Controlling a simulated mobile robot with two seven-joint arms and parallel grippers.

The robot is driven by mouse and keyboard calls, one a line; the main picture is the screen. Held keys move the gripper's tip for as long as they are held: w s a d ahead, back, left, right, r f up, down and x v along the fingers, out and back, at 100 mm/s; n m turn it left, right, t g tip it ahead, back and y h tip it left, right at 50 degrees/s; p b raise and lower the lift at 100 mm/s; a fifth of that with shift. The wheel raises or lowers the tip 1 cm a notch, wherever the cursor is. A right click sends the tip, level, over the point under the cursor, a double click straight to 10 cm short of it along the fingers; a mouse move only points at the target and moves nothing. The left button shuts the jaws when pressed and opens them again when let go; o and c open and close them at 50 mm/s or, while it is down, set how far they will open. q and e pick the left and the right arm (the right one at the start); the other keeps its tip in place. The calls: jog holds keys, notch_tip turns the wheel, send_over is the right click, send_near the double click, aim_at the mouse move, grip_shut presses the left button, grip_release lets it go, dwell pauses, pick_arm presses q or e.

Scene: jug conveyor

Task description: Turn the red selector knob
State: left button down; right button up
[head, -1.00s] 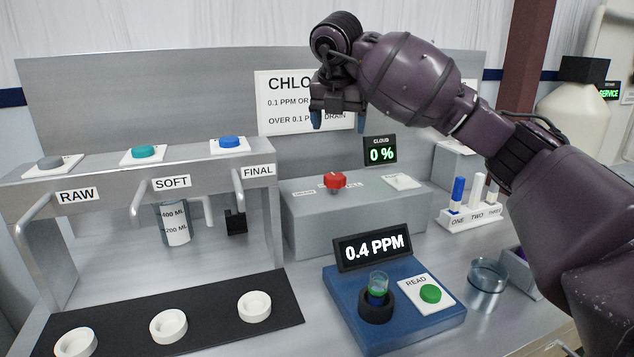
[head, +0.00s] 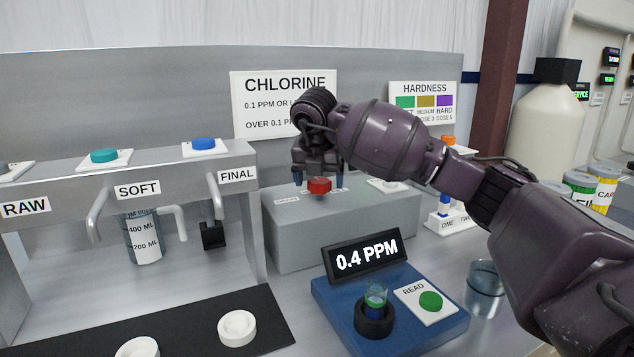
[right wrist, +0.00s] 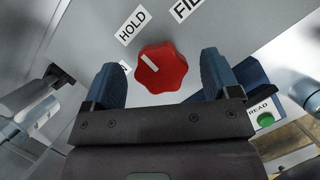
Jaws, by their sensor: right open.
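The red selector knob (head: 319,186) sits on top of the grey box (head: 300,235) in the head view. In the right wrist view the knob (right wrist: 162,68) shows a white pointer line on its upper left, near the label HOLD (right wrist: 132,26); another label is cut off at the top edge. My right gripper (head: 318,182) is open over the knob, with one blue fingertip on each side of it. In the right wrist view its fingers (right wrist: 160,80) stand apart with the knob showing between and beyond them. I cannot tell whether they touch it. My left gripper is not in view.
A blue reader (head: 325,295) with a 0.4 PPM display (head: 367,253) and a green READ button (head: 431,301) stands in front of the box. A glass beaker (head: 484,290) is to its right. The tap rack with RAW, SOFT and FINAL labels (head: 237,175) is at left.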

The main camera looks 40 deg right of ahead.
jog(key=shift+f, duration=0.25)
jog(key=shift+c, duration=0.3)
jog(key=c, duration=0.9)
jog(key=shift+o, duration=0.2)
